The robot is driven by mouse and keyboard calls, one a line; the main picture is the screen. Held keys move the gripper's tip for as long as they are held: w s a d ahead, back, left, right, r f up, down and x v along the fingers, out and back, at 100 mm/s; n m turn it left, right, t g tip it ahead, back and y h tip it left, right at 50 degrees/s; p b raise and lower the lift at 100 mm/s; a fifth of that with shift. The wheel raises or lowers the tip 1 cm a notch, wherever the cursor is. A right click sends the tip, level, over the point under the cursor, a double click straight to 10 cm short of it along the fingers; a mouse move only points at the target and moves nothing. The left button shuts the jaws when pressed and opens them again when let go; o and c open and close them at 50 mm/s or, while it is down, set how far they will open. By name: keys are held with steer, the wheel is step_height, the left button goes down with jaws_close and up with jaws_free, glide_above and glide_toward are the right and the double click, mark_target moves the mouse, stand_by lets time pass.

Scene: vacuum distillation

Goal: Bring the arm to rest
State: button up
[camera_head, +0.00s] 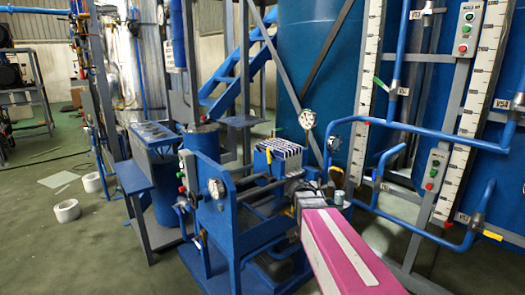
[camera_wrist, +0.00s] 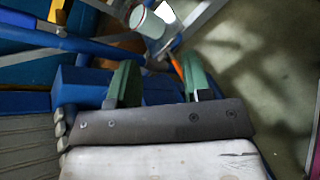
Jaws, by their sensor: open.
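My arm (camera_head: 345,250), pink with a white stripe, reaches in from the lower right of the head view. Its far end is over the right side of a blue machine frame (camera_head: 235,232). My gripper (camera_wrist: 158,80) shows in the wrist view with two green fingers spread well apart. It is open, and nothing is held between the fingers. Blue metal parts lie behind the left finger. A pale cylinder (camera_wrist: 148,22) and a thin orange piece (camera_wrist: 177,66) show beyond the fingertips. In the head view the fingers are too small and cluttered to make out.
Blue pipes (camera_head: 400,128), gauges (camera_head: 307,119) and white scales (camera_head: 468,110) crowd the right. A striped block (camera_head: 278,156) sits on the frame, left of my arm's end. White rolls (camera_head: 67,210) lie on the green floor (camera_head: 60,260), which is largely open at left.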

steer(key=s+a+f+m+g+y, duration=0.3)
steer(key=s+a+f+m+y, duration=0.2)
steer(key=s, duration=0.5)
steer(key=s+a+f+m+g+y, duration=0.3)
steer(key=s+a+f+m+y, duration=0.2)
steer(key=s+f+m, duration=0.4)
steer(key=s+m+y, duration=0.1)
steer(key=m, duration=0.2)
steer(key=shift+s+a+f, duration=0.35)
steer(key=shift+a, duration=0.05)
